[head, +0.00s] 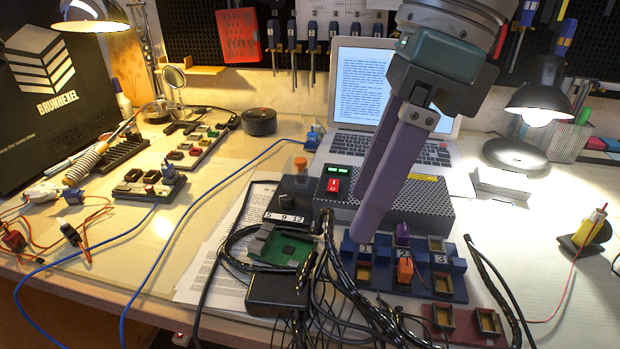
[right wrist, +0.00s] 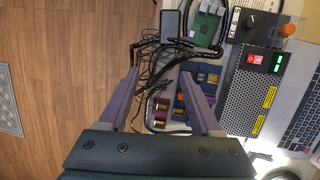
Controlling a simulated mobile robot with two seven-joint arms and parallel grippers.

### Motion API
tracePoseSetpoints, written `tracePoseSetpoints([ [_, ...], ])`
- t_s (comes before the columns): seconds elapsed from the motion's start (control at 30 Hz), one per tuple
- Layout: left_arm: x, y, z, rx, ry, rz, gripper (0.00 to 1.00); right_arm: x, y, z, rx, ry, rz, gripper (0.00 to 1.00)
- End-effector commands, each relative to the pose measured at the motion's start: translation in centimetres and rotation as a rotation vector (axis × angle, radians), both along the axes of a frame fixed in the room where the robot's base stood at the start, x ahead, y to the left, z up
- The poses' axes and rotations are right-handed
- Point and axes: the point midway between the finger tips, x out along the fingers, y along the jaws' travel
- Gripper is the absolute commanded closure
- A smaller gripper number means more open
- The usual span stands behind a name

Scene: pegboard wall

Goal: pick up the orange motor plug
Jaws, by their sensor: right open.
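The orange motor plug (head: 405,271) stands in the front row of a blue socket block (head: 455,285) marked with numbers. A purple plug (head: 402,233) stands just behind it in the same block. My right gripper (head: 364,215) is open and empty, reaching down from above, with its fingertips over the left back part of the block, up and left of the orange plug. In the right wrist view my right gripper (right wrist: 159,78) shows its two fingers spread wide, and the right finger partly covers the blue block. My left gripper is not in view.
Black cables (head: 330,280) bunch left of the block, beside a green circuit board (head: 285,250). A grey power box (head: 420,205) with a red switch stands behind it. A dark red socket block (head: 465,322) lies in front. The laptop (head: 360,80) stands at the back.

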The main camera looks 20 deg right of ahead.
Motion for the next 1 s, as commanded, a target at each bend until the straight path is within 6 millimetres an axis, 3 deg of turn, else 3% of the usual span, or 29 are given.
tracePoseSetpoints([
  [0.03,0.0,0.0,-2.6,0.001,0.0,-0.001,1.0,0.5,-2.4,-2.4,-0.098,-0.001,-0.014,0.35],
  [0.1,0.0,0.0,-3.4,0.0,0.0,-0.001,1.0,0.7,-5.0,-3.0,-0.203,0.008,-0.03,0.35],
  [0.23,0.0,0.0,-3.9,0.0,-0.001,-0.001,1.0,0.7,-7.3,-3.5,-0.297,0.021,-0.049,0.35],
  [0.67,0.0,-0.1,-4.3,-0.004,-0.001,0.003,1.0,0.4,-7.6,-8.5,-0.305,0.027,-0.049,0.35],
  [0.9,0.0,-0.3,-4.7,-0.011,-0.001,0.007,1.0,0.1,-7.7,-12.2,-0.303,0.027,-0.049,0.35],
  [1.0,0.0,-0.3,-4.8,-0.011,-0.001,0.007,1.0,0.1,-7.7,-12.8,-0.303,0.024,-0.049,0.35],
])
